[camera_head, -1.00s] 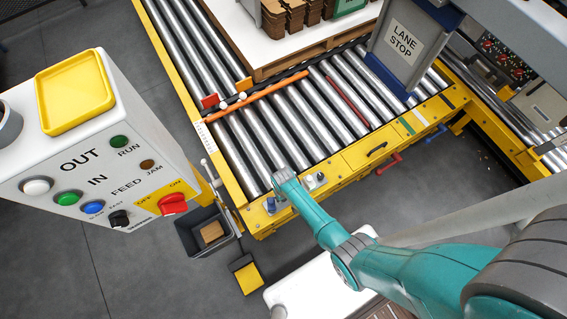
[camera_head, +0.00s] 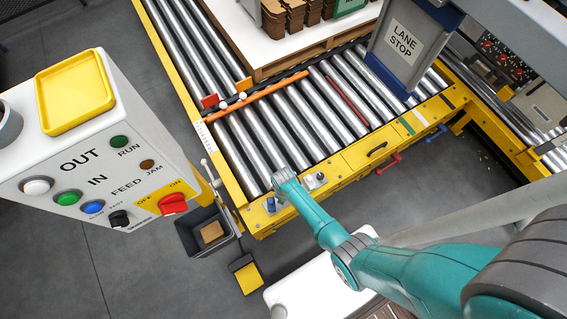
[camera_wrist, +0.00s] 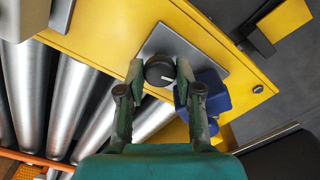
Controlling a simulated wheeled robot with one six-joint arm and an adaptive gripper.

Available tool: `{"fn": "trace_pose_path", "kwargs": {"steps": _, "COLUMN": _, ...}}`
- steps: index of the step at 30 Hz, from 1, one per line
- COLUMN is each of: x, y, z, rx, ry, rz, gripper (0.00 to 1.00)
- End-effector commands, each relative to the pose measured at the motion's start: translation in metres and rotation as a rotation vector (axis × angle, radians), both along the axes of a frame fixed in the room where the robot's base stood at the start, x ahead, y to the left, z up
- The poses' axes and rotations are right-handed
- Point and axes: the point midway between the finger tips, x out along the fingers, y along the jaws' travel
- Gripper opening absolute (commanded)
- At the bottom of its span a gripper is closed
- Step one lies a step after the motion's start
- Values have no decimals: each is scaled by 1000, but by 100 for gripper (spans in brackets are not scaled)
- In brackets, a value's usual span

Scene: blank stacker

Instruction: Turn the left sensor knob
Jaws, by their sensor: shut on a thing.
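The left sensor knob (camera_wrist: 159,68) is round and dark with a white pointer line, on a grey square plate (camera_wrist: 168,42) fixed to the yellow rail. My gripper (camera_wrist: 160,80) has one finger on each side of it and is shut on it in the wrist view. A blue block (camera_wrist: 207,92) sits just right of the right finger. In the head view my arm reaches down to the yellow rail (camera_head: 345,163), and its wrist hides the fingers and this knob. The blue block (camera_head: 271,204) shows left of my wrist. A second small knob (camera_head: 320,177) on a plate lies to the right.
Steel rollers (camera_head: 247,138) fill the conveyor behind the rail. A white control box (camera_head: 100,160) with buttons stands at the left. A LANE STOP panel (camera_head: 403,42) hangs at the upper right. A dark bin (camera_head: 190,240) is below the rail's corner.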

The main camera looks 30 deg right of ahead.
Motion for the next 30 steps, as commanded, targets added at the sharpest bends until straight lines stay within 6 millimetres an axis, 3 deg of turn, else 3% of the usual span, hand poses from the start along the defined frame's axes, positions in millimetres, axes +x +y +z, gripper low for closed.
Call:
{"fn": "trace_pose_path", "kwargs": {"steps": 13, "x": 0, "y": 0, "z": 0, "rx": 0, "ry": 0, "rz": 10, "gripper": 0}}
{"fn": "trace_pose_path", "kwargs": {"steps": 14, "x": 0, "y": 0, "z": 0, "rx": 0, "ry": 0, "rz": 10, "gripper": 37}}
{"fn": "trace_pose_path", "kwargs": {"steps": 17, "x": 0, "y": 0, "z": 0, "rx": 0, "ry": 0, "rz": 10, "gripper": 60}}
{"fn": "trace_pose_path", "kwargs": {"steps": 30, "x": 0, "y": 0, "z": 6, "rx": 0, "ry": 0, "rz": 10, "gripper": 60}}
